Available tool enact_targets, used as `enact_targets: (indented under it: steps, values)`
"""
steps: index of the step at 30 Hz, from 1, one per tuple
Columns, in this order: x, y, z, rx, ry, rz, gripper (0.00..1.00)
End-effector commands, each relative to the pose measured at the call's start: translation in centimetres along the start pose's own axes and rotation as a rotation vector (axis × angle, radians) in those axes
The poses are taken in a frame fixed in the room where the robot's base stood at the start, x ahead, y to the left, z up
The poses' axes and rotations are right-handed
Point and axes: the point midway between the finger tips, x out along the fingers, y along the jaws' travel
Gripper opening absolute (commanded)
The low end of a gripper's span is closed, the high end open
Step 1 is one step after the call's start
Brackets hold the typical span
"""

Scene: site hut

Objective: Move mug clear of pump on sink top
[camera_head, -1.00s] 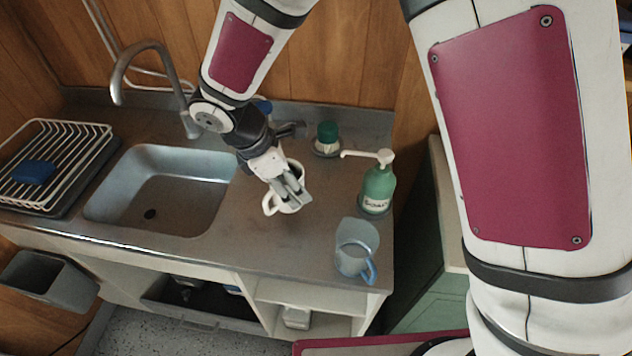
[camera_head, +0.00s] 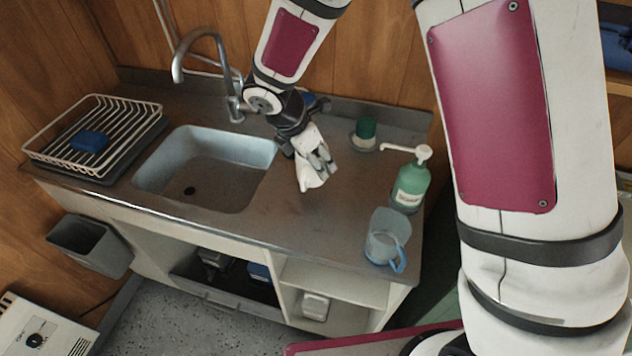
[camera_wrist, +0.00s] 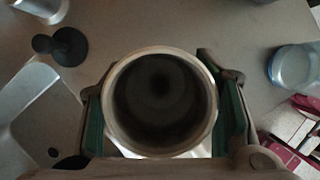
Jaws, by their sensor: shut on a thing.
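The white mug (camera_head: 311,181) is over the sink top (camera_head: 262,226), between the basin and the pump. My gripper (camera_head: 319,161) is shut on it, and the fingers hide part of it. In the wrist view my gripper (camera_wrist: 162,108) has a finger on either side of the mug (camera_wrist: 160,88), whose round mouth faces the camera. I cannot tell whether its base touches the top. The pump is a green soap bottle (camera_head: 411,186) with a white spout pointing left. It stands right of the mug, with a visible gap between them.
A clear blue jug (camera_head: 386,240) stands at the front right, below the pump. A green-topped brush (camera_head: 365,131) stands behind the mug. The basin (camera_head: 205,170), tap (camera_head: 232,85) and drying rack (camera_head: 92,135) are to the left. Bare top lies in front of the mug.

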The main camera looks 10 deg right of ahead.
Motion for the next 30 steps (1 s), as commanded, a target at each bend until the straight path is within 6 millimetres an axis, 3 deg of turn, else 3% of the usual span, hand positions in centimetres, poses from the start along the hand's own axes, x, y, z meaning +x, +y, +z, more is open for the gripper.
enact_targets:
  steps: [15, 27, 28, 30]
  values:
    - [5.0, -0.1, -2.1, 0.000, -0.001, -0.002, 0.11]
    - [5.6, 0.0, -2.3, 0.003, 0.000, 0.000, 0.11]
    - [5.5, 0.0, -2.3, 0.003, 0.000, 0.000, 0.61]
    - [5.5, -0.1, -2.3, 0.003, 0.000, 0.000, 0.75]
